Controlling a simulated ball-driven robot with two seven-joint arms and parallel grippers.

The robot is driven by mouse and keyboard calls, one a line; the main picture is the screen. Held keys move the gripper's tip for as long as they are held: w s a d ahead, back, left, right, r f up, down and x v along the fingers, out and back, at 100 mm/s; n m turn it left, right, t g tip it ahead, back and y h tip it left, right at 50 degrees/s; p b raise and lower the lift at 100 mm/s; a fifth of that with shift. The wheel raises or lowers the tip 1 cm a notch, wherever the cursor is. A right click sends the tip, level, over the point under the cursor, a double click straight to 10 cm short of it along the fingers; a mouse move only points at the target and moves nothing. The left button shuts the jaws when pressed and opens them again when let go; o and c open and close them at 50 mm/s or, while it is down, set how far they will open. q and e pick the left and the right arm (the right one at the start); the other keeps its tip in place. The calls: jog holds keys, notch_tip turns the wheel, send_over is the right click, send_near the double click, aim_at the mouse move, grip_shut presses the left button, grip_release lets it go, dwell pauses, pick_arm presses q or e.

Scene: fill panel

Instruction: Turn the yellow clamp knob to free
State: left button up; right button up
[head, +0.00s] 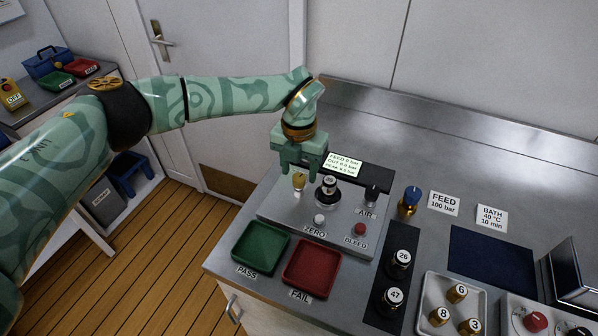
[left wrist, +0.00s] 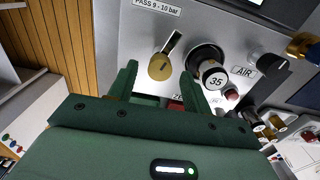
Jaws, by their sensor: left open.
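The yellow clamp knob (head: 299,181) stands on the grey fill panel (head: 272,206), left of a black cylinder in its socket. In the left wrist view the knob (left wrist: 160,67) is a round yellow piece with a dark mark, beside a dark slot or bar. My left gripper (head: 301,168) is open and empty, just above and behind the knob in the head view. In the left wrist view its fingers (left wrist: 158,82) point toward the knob, one on either side of it, without visible contact. My right gripper is not in view.
A black cylinder marked 35 (left wrist: 213,76) stands close right of the knob. The AIR knob (head: 372,194), ZERO button (head: 319,220) and red BLEED button (head: 360,229) share the panel. Green (head: 284,239) and red (head: 333,268) trays lie in front. Cylinders 26 and 47 stand right.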

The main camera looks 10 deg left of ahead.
aim_at(299, 177)
pick_arm(q)
notch_tip(299, 177, up, 14)
jog(key=p, duration=0.1)
jog(key=shift+r, duration=0.25)
